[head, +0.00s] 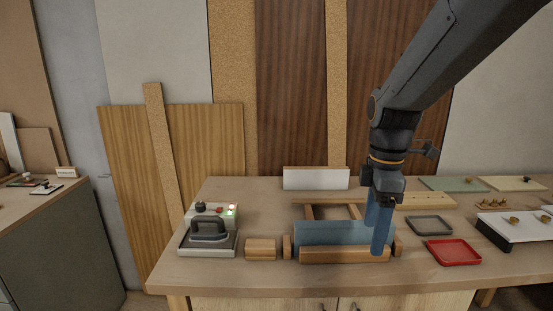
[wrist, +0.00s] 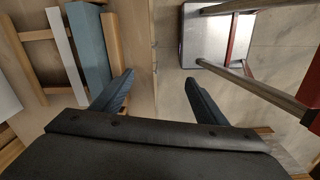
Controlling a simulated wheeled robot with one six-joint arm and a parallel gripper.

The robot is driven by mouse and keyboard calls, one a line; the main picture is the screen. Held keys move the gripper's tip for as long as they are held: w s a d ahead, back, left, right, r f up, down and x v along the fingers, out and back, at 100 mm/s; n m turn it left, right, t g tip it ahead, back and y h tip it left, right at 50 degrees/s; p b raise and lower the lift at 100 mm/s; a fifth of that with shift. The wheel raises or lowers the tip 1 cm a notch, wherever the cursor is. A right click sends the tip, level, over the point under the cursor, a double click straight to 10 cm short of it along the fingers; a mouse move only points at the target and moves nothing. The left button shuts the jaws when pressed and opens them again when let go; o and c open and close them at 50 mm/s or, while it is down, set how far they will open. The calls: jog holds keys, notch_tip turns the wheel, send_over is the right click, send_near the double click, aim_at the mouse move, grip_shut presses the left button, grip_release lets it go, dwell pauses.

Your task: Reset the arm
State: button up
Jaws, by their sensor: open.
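My arm reaches in from the upper right of the head view. My gripper (head: 379,228) points down at the front of the workbench (head: 220,272), in front of a blue block (head: 325,232) in a wooden press frame (head: 345,256). In the wrist view, my gripper (wrist: 159,77) has its two blue fingers wide apart with nothing between them. The blue block (wrist: 91,45) lies to the left of the fingers there. Whether a finger touches the frame cannot be told.
An iron (head: 209,231) rests on a stand at the left of the bench, near a wooden block (head: 261,249). A grey tray (head: 430,225) and a red tray (head: 454,252) lie to the right. A white upright board (head: 316,179) stands behind. A stool (wrist: 215,45) stands on the floor.

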jog(key=s+f+m, duration=0.4)
jog(key=f+m, duration=0.1)
jog(key=m, duration=0.3)
jog(key=s+a+f+m+t, duration=0.1)
jog(key=s+f+m, duration=0.3)
jog(key=f+m, duration=0.2)
jog(key=shift+s+a+f+m, duration=0.25)
jog(key=shift+f+m, duration=0.05)
jog(key=shift+m, duration=0.6)
